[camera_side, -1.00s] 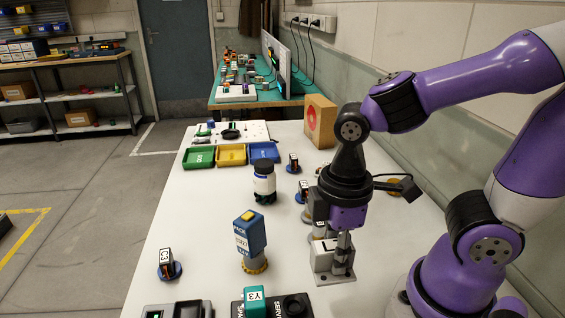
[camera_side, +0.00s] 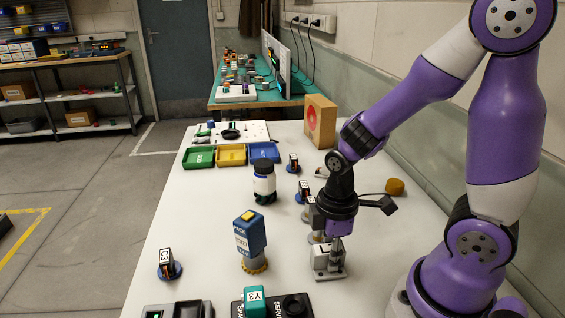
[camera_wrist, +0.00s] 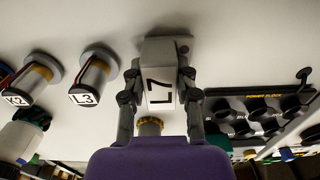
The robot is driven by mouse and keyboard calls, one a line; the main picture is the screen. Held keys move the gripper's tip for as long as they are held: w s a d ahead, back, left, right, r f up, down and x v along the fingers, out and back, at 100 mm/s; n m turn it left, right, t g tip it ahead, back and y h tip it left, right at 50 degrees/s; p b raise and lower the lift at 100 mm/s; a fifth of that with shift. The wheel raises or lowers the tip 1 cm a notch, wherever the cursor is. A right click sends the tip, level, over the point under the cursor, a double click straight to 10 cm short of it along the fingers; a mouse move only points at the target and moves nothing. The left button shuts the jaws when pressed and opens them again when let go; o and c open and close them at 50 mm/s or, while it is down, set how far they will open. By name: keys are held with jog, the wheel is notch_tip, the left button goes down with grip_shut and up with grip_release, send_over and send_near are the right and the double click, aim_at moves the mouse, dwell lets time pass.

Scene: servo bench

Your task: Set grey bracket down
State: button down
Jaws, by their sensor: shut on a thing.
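The grey bracket (camera_side: 326,262) is a pale block on a flat grey base plate, at the right front of the white bench in the side view. In the wrist view the bracket (camera_wrist: 160,55) shows a white label reading L7. My gripper (camera_side: 335,246) points down and is shut on the bracket. In the wrist view the fingers (camera_wrist: 160,98) sit on both sides of the block. The base plate is at or very close to the bench top; I cannot tell if it touches. The bracket looks upright.
A dark-capped bottle (camera_side: 264,183) stands behind. A black box with a teal Y3 part (camera_side: 256,300) is at the front. Small labelled parts K2 (camera_wrist: 28,82) and L3 (camera_wrist: 92,78) stand nearby.

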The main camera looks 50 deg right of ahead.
jog(key=shift+f, duration=0.1)
jog(key=c, duration=0.6)
grip_release()
notch_tip(320, 180, up, 12)
jog(key=f, duration=0.1)
notch_tip(320, 180, up, 5)
jog(key=m+t, duration=0.6)
jog(key=m, duration=0.3)
send_over(327, 249)
jog(key=shift+w+a+r, duration=0.1)
jog(key=shift+w+a, duration=0.05)
